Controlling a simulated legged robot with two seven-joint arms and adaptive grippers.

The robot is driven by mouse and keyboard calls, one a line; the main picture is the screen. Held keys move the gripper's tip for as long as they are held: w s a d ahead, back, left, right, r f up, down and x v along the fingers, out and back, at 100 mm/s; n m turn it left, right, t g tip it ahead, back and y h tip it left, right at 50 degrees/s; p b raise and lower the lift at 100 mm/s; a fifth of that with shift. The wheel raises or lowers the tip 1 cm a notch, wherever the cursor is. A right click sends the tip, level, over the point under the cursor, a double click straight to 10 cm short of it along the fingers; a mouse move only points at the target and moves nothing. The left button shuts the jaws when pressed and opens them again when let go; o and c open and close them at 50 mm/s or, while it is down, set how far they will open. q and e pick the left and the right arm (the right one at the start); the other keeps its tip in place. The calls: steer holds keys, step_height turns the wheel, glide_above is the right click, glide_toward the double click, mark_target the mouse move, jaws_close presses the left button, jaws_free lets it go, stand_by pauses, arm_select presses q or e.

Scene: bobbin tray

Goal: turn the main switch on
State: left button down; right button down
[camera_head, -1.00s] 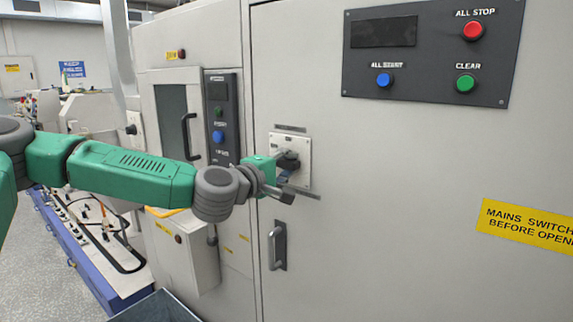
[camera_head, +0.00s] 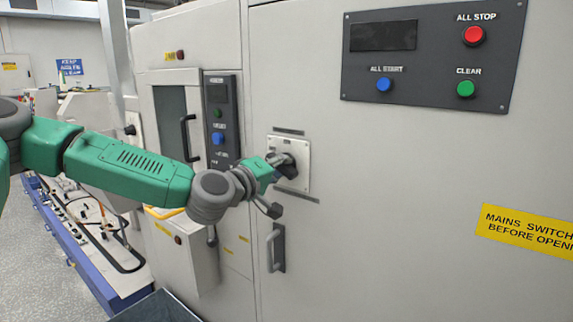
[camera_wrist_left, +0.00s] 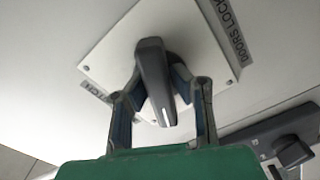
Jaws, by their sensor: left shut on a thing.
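The main switch is a dark rotary handle (camera_wrist_left: 153,80) on a pale square plate (camera_head: 302,165), mounted on the front of the grey cabinet. My left gripper (camera_head: 283,165) is at the switch, and its body hides part of the handle in the head view. In the left wrist view my left gripper (camera_wrist_left: 163,100) has one finger on each side of the handle and is shut on it. A pale mark shows near the handle's lower end there. The right gripper is not in view.
A door handle (camera_head: 278,248) sits below the switch plate. A dark control panel (camera_head: 430,60) with red, blue and green buttons is at upper right. A yellow label (camera_head: 528,227) is at right. The cabinet face between them is clear.

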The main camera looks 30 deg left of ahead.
arm_select(q)
steer(key=m, duration=0.3)
steer(key=shift+a+m, duration=0.1)
steer(key=shift+m, duration=0.2)
steer(key=m, duration=0.2)
steer(key=shift+m+p, duration=0.35)
steer(key=shift+m, duration=0.05)
steer(key=m, duration=0.2)
steer(key=shift+m, duration=0.3)
steer(key=shift+m+b, duration=0.4)
steer(key=shift+m, duration=1.4)
steer(key=shift+a, duration=0.1)
steer(key=c, duration=1.4)
jaws_free()
steer(key=shift+c, duration=0.2)
steer(key=shift+s, duration=0.1)
steer(key=shift+s+a, duration=0.1)
